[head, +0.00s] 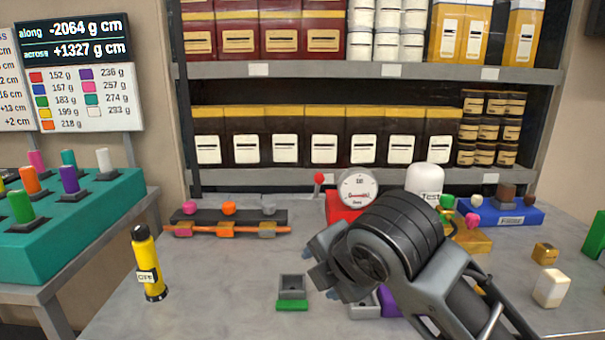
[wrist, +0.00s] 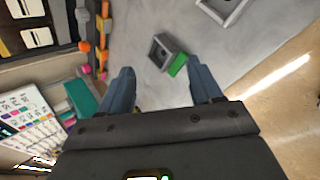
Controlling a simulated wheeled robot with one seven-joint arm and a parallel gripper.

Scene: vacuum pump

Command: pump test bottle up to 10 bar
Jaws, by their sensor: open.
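The pressure gauge (head: 358,188) has a round white dial marked "bar" and stands at the back of the table. A red box (head: 340,208) sits under it, with a red-knobbed lever (head: 319,178) at its left. The white test bottle (head: 426,178) stands upright right of the gauge, its lower part hidden by my arm. My gripper (head: 325,268) is in front of and below the gauge, apart from the lever. In the wrist view my gripper (wrist: 164,85) is open, with nothing between its fingers. The needle reading is too small to tell.
A grey socket with a green front (head: 292,287) lies on the table left of my gripper. A yellow cylinder (head: 148,265) stands further left. A rack with coloured knobs (head: 230,218) is behind. A blue tray (head: 510,213) and small blocks (head: 551,288) are at right.

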